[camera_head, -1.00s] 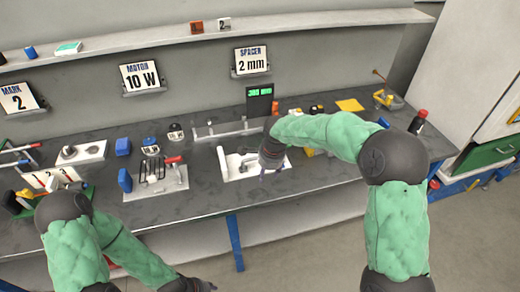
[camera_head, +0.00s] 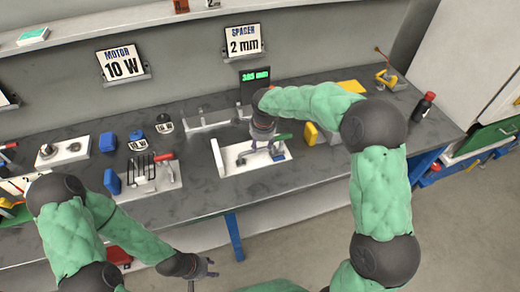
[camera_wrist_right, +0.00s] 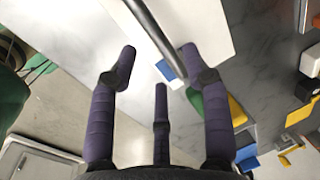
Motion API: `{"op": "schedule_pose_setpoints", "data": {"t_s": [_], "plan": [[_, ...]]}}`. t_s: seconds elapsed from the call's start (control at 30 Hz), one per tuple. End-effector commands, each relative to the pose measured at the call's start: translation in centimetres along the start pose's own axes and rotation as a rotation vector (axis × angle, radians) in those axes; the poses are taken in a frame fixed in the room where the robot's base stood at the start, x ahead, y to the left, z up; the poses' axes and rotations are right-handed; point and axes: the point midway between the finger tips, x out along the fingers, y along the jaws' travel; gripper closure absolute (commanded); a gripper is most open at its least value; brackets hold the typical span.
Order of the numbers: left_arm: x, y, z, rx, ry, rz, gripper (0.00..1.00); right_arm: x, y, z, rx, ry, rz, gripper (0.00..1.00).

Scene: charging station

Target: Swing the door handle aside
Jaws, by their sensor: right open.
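A white plate (camera_head: 232,160) lies on the bench, with a grey metal bar (camera_wrist_right: 150,25) above it in the right wrist view. I take this bar for the door handle. A green piece (camera_head: 284,137) shows right of my right gripper, and also near the bar's end (camera_wrist_right: 196,102); whether they are joined is unclear. My right gripper (camera_head: 262,143) is over the plate; in the wrist view (camera_wrist_right: 160,72) its fingers are spread, the bar running between them towards the right finger. Contact is unclear. My left gripper (camera_head: 208,270) is open and empty before the bench.
A yellow block (camera_head: 311,134) and a dark display (camera_head: 254,80) stand near the plate. Blue blocks (camera_head: 108,142) and a rack with a red handle (camera_head: 150,172) are to the left. A dark bottle (camera_head: 424,105) stands at the right.

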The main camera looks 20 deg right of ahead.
Motion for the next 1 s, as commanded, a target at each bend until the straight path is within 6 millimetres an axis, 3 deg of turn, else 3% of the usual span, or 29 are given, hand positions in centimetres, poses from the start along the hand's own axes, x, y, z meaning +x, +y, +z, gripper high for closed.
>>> {"op": "schedule_pose_setpoints", "data": {"t_s": [0.03, 0.23, 0.63, 0.67, 0.83, 1.0], "plan": [[0.4, -0.1, 0.0, 0.000, 0.000, 0.000, 0.60, 1.1, 0.1, 0.0, 0.001, 0.000, 0.001, 0.51], [0.9, -0.3, 0.0, 0.000, 0.000, 0.000, 0.60, 3.2, 0.0, 0.0, 0.001, -0.001, 0.000, 0.51], [0.9, -0.3, -0.1, 0.000, 0.000, 0.000, 0.60, 3.8, -0.1, 0.0, 0.001, -0.001, -0.002, 0.51], [0.9, -0.3, -0.1, 0.000, 0.000, 0.000, 0.60, 3.8, -0.1, 0.0, 0.000, -0.001, -0.002, 0.54], [0.9, -0.3, -0.1, 0.000, 0.000, 0.000, 0.60, 3.8, -0.1, 0.0, 0.000, -0.001, -0.002, 1.00], [0.9, -0.3, -0.1, 0.000, 0.000, 0.000, 0.60, 3.8, -0.1, 0.0, 0.000, -0.001, -0.001, 1.00]]}}
